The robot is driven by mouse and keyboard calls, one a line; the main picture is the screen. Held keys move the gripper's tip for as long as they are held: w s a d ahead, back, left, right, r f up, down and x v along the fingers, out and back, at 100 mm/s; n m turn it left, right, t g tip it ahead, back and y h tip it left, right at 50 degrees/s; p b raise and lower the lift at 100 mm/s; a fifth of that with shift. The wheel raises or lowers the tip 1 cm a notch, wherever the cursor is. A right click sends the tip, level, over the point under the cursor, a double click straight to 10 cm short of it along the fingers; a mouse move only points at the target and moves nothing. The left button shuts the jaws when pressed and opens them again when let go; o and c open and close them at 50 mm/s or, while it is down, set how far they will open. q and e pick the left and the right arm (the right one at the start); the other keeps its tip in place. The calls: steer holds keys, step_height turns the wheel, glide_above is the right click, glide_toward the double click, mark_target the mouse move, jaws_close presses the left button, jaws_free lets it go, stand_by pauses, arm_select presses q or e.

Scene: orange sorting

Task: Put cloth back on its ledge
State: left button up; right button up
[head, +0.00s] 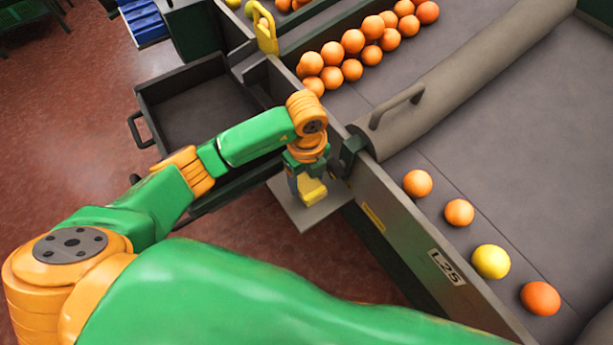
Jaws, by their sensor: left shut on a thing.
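A small yellow thing, which looks like the folded cloth (313,192), is at the jaws of my left gripper (308,178). My left gripper points down and is shut on it. The ledge (304,217) is a flat grey plate on the side of the conveyor frame, directly under the gripper. The cloth is over the ledge; I cannot tell whether it touches it. The gripper hides part of the cloth and of the ledge's far side. My right gripper is not in view.
A conveyor (440,165) with a grey roller (455,85) runs along the right. Several oranges (351,41) are beyond the roller; a yellow fruit (490,261) lies among oranges nearer. A dark open bin (205,108) is left of the frame. A yellow bracket (265,32) stands behind.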

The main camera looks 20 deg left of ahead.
mark_target(307, 182)
arm_select(q)
steer(key=shift+f, duration=0.2)
steer(key=o, duration=1.3)
steer(key=shift+r, duration=0.1)
steer(key=shift+r, duration=0.1)
steer(key=shift+r, duration=0.3)
step_height(307, 182, up, 12)
steer(key=p, duration=0.2)
steer(key=shift+f, duration=0.2)
